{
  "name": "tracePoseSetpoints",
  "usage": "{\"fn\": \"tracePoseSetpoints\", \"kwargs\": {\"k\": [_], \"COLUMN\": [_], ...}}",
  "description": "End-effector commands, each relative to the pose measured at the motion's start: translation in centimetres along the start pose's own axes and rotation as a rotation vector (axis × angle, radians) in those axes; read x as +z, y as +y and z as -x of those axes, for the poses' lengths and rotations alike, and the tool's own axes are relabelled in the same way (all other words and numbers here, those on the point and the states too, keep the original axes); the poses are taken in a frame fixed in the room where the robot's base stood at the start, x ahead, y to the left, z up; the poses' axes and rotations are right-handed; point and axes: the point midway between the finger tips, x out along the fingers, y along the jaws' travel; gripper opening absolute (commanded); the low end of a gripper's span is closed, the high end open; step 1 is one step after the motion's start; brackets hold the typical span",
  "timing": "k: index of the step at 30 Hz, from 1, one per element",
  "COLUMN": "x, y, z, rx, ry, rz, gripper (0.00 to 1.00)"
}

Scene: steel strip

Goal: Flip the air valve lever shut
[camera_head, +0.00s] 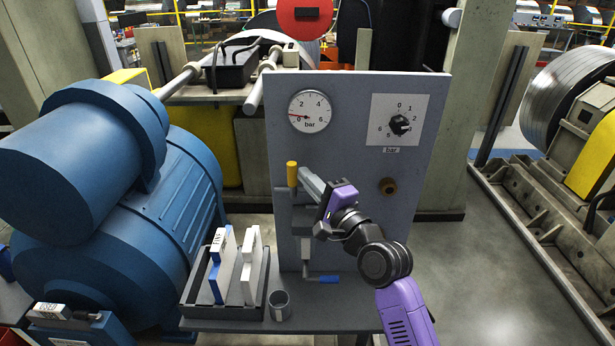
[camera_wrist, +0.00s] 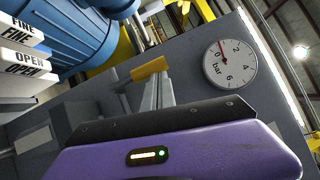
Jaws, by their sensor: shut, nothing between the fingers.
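A lever with a yellow grip (camera_head: 292,174) is on the grey panel (camera_head: 350,100), below the pressure gauge. Its grip stands upright in the head view. In the wrist view, the yellow grip (camera_wrist: 148,69) lies just beyond my fingertips. My gripper (camera_head: 304,175) is shut and empty, with its tips close to the right side of the yellow grip. I cannot tell whether they touch it. The gripper's fingers also show in the wrist view (camera_wrist: 152,92). The valve body below the grip is partly hidden by my gripper. A blue lever (camera_head: 322,280) sits lower, pointing right.
The round gauge (camera_head: 309,111) has its needle near 0. A regulator knob (camera_head: 400,125) and a brass fitting (camera_head: 388,186) are to the right. Below stand a tray (camera_head: 195,291) of white blocks and a grey cup (camera_head: 280,304). A blue motor (camera_head: 130,210) fills the left.

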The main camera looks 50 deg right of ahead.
Motion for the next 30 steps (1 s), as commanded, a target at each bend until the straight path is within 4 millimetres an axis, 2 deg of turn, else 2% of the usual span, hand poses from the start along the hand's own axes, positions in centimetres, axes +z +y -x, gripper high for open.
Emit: {"fn": "tracePoseSetpoints", "kwargs": {"k": [20, 23, 30], "x": [0.3, 0.2, 0.0], "y": [0.0, 0.2, 0.2], "z": [0.2, 1.2, 5.2], "rx": [-0.001, 0.001, 0.001], "ry": [-0.006, -0.004, 0.0], "rz": [-0.003, -0.002, -0.001], "gripper": [0.0, 0.0, 0.0]}}
